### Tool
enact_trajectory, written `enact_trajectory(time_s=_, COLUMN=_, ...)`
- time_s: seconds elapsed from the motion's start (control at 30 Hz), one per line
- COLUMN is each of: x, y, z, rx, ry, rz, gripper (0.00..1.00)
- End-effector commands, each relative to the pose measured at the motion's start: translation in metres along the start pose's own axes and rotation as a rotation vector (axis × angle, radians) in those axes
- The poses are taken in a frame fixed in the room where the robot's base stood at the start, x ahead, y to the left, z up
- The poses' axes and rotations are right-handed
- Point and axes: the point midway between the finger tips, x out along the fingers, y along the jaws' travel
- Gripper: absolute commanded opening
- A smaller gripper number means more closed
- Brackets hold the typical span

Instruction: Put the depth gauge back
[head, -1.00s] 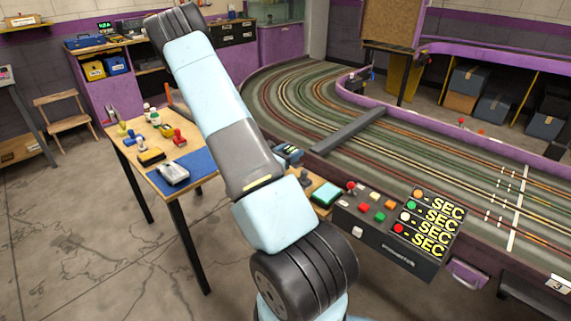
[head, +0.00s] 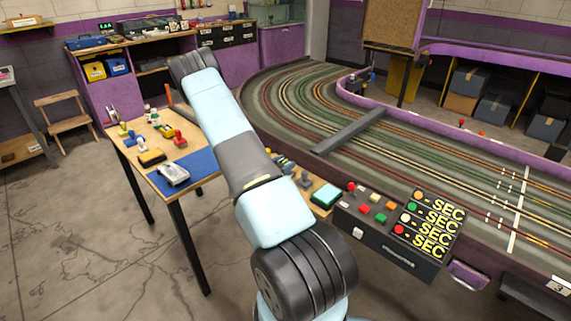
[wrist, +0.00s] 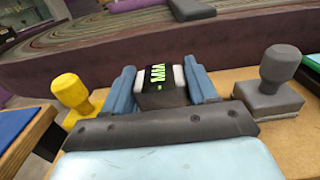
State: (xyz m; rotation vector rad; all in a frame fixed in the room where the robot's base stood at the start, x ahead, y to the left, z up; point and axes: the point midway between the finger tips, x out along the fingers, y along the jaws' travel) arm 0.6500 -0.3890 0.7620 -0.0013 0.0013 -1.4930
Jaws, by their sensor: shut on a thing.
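The depth gauge (wrist: 160,92), a dark block with a green "MM" display and pale sides, is between the blue fingers of my gripper (wrist: 160,70) in the wrist view. My gripper is shut on it, just above or at a wooden surface (wrist: 225,77); I cannot tell if the gauge touches the surface. A yellow knobbed piece (wrist: 72,92) is left of the gripper, and a grey knobbed block (wrist: 275,84) is to its right. In the head view my arm hides most of the gripper and the gauge.
The grey knobbed block (head: 305,180) also shows in the head view, near a teal-topped box (head: 326,195) and the control box with SEC labels (head: 385,232). The slot track (head: 420,150) lies behind. A wooden table (head: 130,136) with several tools and a blue mat (head: 200,168) is left.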

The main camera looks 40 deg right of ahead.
Motion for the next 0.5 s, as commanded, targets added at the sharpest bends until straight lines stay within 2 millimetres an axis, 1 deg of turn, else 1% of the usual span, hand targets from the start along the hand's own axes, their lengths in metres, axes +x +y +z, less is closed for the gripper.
enact_trajectory(time_s=0.3, x=0.0003, y=-0.0001, z=-0.0023, rx=0.000, ry=-0.001, rz=0.000, gripper=0.16)
enact_trajectory(time_s=0.33, x=0.0002, y=-0.0001, z=-0.0029, rx=0.000, ry=0.000, rz=0.000, gripper=0.58)
enact_trajectory(time_s=0.5, x=0.0003, y=-0.0002, z=-0.0025, rx=0.000, ry=0.000, rz=-0.001, gripper=0.74)
